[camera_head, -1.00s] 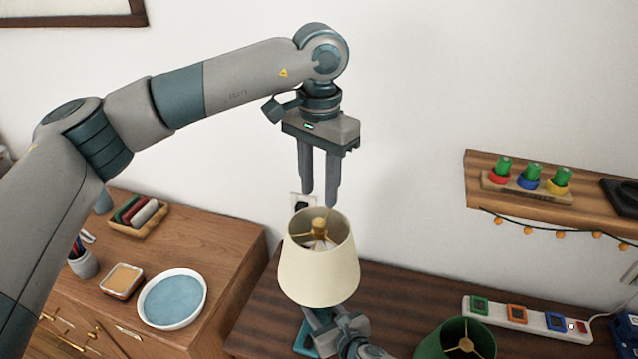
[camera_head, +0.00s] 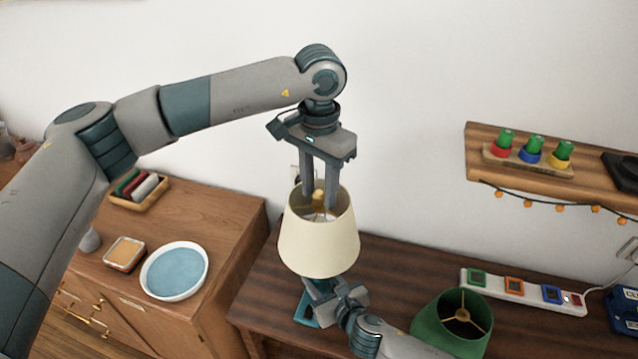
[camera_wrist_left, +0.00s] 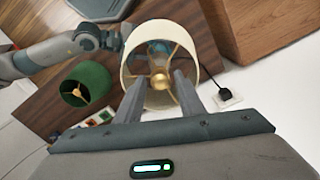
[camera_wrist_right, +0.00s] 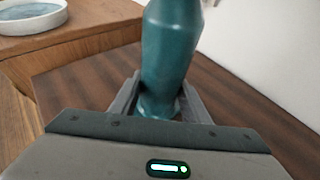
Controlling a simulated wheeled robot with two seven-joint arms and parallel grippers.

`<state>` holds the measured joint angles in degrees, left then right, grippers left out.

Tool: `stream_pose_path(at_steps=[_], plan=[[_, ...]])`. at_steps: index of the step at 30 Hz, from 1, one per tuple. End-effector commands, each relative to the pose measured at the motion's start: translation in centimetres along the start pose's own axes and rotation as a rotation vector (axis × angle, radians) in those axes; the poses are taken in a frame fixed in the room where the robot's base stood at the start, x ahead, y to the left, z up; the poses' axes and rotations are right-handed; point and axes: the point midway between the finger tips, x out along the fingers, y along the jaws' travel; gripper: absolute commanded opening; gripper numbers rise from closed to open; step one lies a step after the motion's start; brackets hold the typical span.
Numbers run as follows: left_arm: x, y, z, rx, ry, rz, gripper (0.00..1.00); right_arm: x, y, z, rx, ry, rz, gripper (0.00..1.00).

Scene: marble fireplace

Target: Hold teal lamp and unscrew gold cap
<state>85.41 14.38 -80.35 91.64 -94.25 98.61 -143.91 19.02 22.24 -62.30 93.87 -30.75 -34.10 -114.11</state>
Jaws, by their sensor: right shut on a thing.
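The teal lamp stands on the dark wooden table under a cream shade (camera_head: 318,243). Its glossy teal body (camera_wrist_right: 167,60) fills the middle of the right wrist view. My right gripper (camera_head: 330,297) is shut around the body below the shade. The gold cap (camera_head: 319,197) sits at the top centre of the shade, on its gold spokes; it also shows in the left wrist view (camera_wrist_left: 160,80). My left gripper (camera_wrist_left: 162,84) points down from above, open, its fingers apart on either side of the cap. I cannot tell whether they touch it.
A green lampshade (camera_head: 435,330) stands close on the right. A power strip (camera_head: 520,291) lies behind it. A wooden cabinet with a blue-centred dish (camera_head: 174,271) is on the left. A wall shelf (camera_head: 490,182) hangs at the right. A socket with a plug (camera_wrist_left: 226,96) is behind the lamp.

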Motion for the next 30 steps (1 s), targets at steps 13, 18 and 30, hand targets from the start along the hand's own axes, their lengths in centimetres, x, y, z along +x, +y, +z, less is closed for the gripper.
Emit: stream_pose_path(at_steps=[13, 18, 30], plan=[[-0.03, -0.02, -0.01, -0.001, 0.0, 0.0, 0.0, -0.01, -0.01, -0.04, 0.0, 0.001, 0.0, 0.0], [-0.04, -0.03, -0.01, -0.057, 0.0, -0.001, 0.0, -0.01, -0.01, -0.04, 0.0, 0.001, 0.0, 0.0], [-0.08, -0.05, -0.02, -0.597, 0.0, -0.001, 0.0, -0.02, 0.0, -0.04, 0.0, 0.001, 0.0, 0.0]])
